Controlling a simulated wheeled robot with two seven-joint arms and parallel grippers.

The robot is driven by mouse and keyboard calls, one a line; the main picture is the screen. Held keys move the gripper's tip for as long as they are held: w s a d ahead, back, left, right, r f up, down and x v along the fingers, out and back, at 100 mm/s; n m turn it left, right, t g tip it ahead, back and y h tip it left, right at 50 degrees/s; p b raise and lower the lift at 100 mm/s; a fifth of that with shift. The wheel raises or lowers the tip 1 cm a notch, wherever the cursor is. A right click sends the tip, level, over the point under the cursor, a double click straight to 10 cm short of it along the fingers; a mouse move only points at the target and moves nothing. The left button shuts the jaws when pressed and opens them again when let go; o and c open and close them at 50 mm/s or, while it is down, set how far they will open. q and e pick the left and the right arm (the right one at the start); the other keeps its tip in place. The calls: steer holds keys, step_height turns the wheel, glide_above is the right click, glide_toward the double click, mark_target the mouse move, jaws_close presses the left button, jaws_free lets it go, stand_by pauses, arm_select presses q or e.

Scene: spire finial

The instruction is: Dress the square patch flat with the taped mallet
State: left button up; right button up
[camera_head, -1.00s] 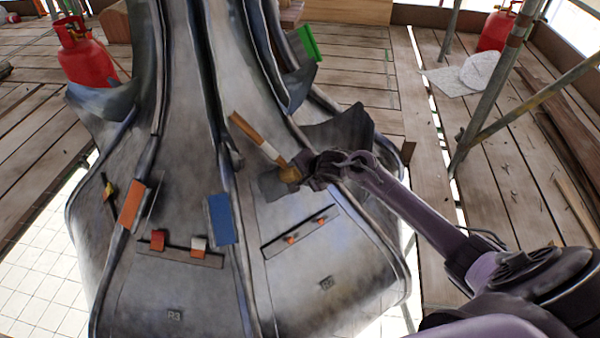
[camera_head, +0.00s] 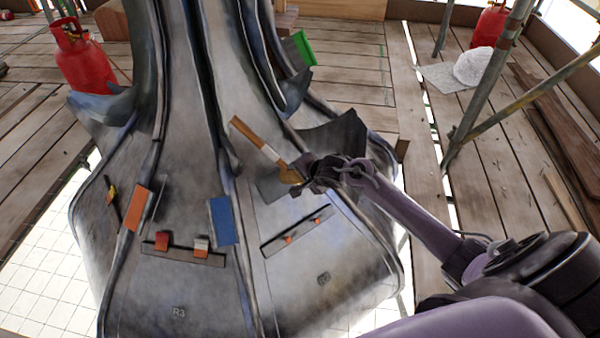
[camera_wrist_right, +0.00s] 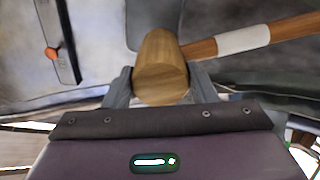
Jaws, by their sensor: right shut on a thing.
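The taped mallet (camera_head: 268,150) has a wooden handle with a white tape band and a short round wooden head. My right gripper (camera_head: 300,178) is shut on the mallet's head. In the right wrist view the head (camera_wrist_right: 160,65) sits between the two fingers, and the handle runs off to the right. The square patch (camera_head: 269,187) is a darker grey square on the curved metal spire, just left of and partly behind the mallet head. Whether the head touches it I cannot tell. My left gripper is not in view.
A rack strip with orange tabs (camera_head: 298,232) is fixed below the patch. Another strip (camera_head: 182,254), a blue block (camera_head: 222,220) and an orange block (camera_head: 136,207) are to the left. A red gas cylinder (camera_head: 88,62) stands at back left. A scaffold pole (camera_head: 487,85) stands at right.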

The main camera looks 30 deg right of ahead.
steer(key=shift+w, duration=0.1)
steer(key=b+x, duration=0.2)
steer(key=x, duration=0.1)
steer(key=shift+w+f, duration=0.15)
steer(key=shift+f, duration=0.15)
steer(key=shift+w+f, duration=0.1)
steer(key=shift+w, duration=0.15)
steer(key=shift+c, duration=0.5)
steer(key=shift+s, duration=0.1)
